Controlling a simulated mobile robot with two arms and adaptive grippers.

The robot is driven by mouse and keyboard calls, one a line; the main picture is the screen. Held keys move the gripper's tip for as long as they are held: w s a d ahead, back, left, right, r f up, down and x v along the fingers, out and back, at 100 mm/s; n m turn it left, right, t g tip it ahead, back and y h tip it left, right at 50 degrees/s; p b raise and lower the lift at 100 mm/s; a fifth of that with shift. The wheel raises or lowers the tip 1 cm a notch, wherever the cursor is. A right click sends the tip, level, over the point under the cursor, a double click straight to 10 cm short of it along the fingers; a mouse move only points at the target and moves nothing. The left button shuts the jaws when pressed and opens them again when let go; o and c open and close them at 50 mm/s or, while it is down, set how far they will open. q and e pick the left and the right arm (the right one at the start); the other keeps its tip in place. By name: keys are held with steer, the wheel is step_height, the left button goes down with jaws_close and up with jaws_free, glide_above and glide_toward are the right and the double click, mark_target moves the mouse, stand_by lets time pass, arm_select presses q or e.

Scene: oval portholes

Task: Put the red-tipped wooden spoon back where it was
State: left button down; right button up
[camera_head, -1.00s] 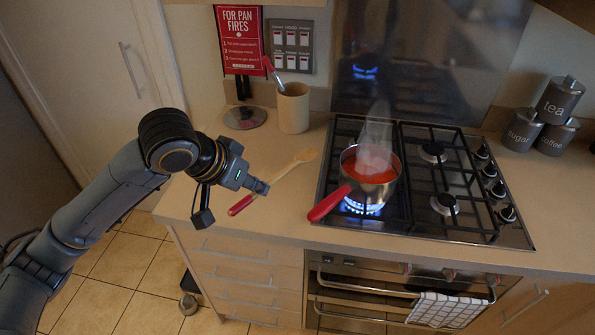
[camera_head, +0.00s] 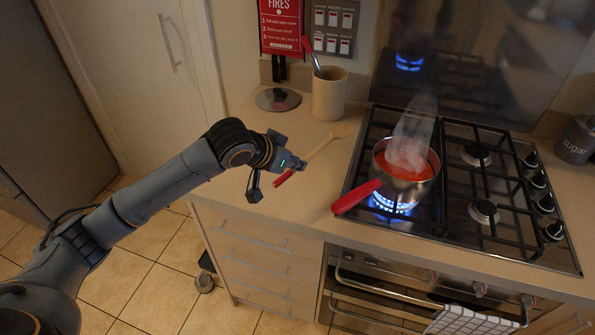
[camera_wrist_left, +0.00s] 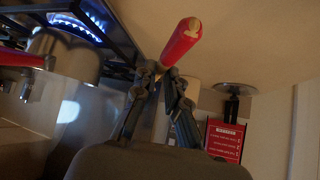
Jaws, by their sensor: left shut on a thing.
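The red-tipped wooden spoon (camera_head: 321,145) is on or just above the counter, left of the stove. Its red end points toward the counter's front edge and its pale bowl points back right. My left gripper (camera_head: 299,166) is shut on the spoon's handle close to the red end. In the left wrist view the red tip (camera_wrist_left: 182,42) sticks out past the fingers (camera_wrist_left: 162,73). I cannot tell whether the spoon touches the counter. A beige utensil crock (camera_head: 328,96) stands behind it, holding a red-handled utensil. My right gripper is not in view.
A steaming pot of red sauce (camera_head: 402,176) sits on a lit burner, its red handle (camera_head: 357,197) reaching over the counter. A lid (camera_head: 277,100) lies left of the crock. The counter (camera_head: 235,175) around the gripper is mostly clear.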

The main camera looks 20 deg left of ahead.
arm_select(q)
steer(key=w+f, duration=0.4)
steer(key=f, duration=0.1)
steer(key=shift+w+a+f+p, duration=0.15)
steer(key=shift+a+f+p, duration=0.15)
steer(key=shift+a, duration=0.1)
step_height(320, 180, down, 3)
steer(key=shift+w+r+p, duration=0.1)
steer(key=shift+p, duration=0.5)
steer(key=shift+f, duration=0.25)
steer(key=shift+f, duration=0.2)
steer(key=c, duration=1.4)
jaws_free()
steer(key=shift+r, duration=0.1)
